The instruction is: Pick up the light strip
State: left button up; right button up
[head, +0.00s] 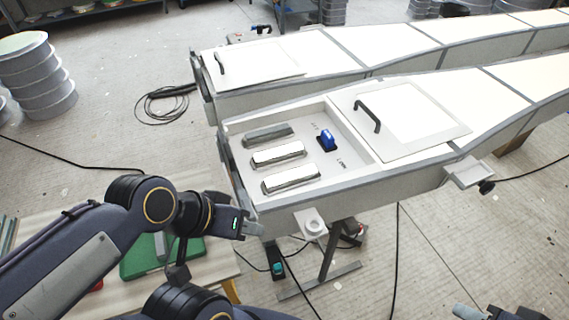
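Three bar-shaped strips lie side by side in the open compartment of the near white mould: a grey, dull one (268,134) at the back, a bright white one (277,155) in the middle and another bright white one (291,178) at the front. I cannot tell which one is meant by the light strip. My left gripper (252,229) is outside the compartment, just off its front left corner and apart from the strips. Its fingers are too small to read. Part of what looks like my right gripper (468,312) shows at the bottom right edge.
A blue switch (327,140) sits in the compartment beside the strips. A white lid with a black handle (369,115) covers the part to the right. The compartment's raised walls surround the strips. A wooden table with a green case (140,258) stands at lower left.

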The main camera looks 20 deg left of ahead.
aim_at(257, 137)
jog(key=j+u, duration=0.1)
jog(key=u, duration=0.35)
jog(key=i+u, duration=0.1)
jog(key=u, duration=0.3)
jog(key=j+u, duration=0.15)
jog(key=u, duration=0.3)
jog(key=i+u, duration=0.15)
jog(key=u, duration=0.7)
jog(key=i+j, duration=0.05)
